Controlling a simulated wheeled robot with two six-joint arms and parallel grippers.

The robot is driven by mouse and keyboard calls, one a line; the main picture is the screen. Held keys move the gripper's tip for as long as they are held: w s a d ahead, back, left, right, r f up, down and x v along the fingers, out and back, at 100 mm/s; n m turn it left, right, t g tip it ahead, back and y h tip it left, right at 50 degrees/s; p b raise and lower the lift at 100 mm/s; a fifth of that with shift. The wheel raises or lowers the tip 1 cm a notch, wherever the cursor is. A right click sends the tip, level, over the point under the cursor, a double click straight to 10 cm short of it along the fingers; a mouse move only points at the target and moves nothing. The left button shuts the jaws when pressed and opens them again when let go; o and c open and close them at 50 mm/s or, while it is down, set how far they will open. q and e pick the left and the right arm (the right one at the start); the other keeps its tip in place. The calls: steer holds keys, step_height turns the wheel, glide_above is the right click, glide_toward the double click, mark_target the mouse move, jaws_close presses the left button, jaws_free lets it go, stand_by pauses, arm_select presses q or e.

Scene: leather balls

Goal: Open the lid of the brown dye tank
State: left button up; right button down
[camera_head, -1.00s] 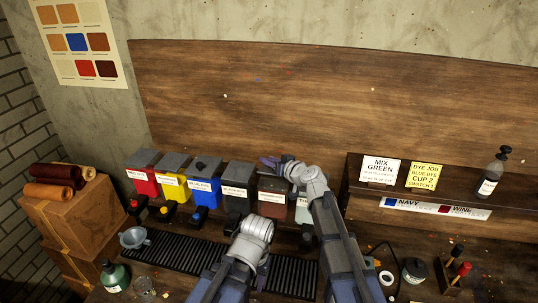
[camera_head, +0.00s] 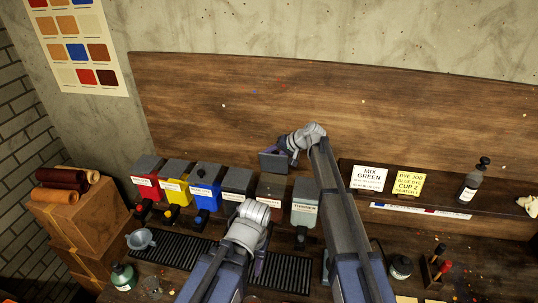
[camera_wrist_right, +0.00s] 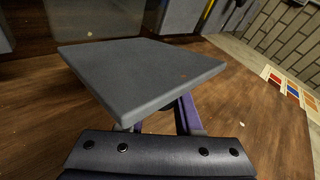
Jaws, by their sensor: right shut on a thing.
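The brown dye tank (camera_head: 272,186) stands in the row of tanks in the head view, between the dark grey tank and the thinner tank. A grey square lid (camera_head: 273,162) stands tilted up above and behind its top. The lid fills the middle of the right wrist view (camera_wrist_right: 140,75) as a flat slab. My right gripper (camera_head: 285,152) is shut on the lid, its purple fingers partly hidden behind the slab. I cannot tell whether the lid still joins the tank. My left gripper (camera_head: 259,266) hangs low over the black ribbed mat, its fingers mostly hidden by its own wrist.
Red (camera_head: 147,183), yellow (camera_head: 174,182), blue (camera_head: 206,184) and dark grey (camera_head: 238,185) tanks stand left of the brown one, the thinner tank (camera_head: 305,202) right. The wooden back panel (camera_head: 330,95) rises behind. A shelf with signs and a bottle (camera_head: 471,181) is at right.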

steer(key=shift+w+d+f+m+g, duration=0.15)
steer(key=shift+w+m+g, duration=0.15)
steer(key=shift+w+g, duration=0.25)
steer(key=shift+s, duration=0.1)
steer(key=c, duration=0.6)
jaws_free()
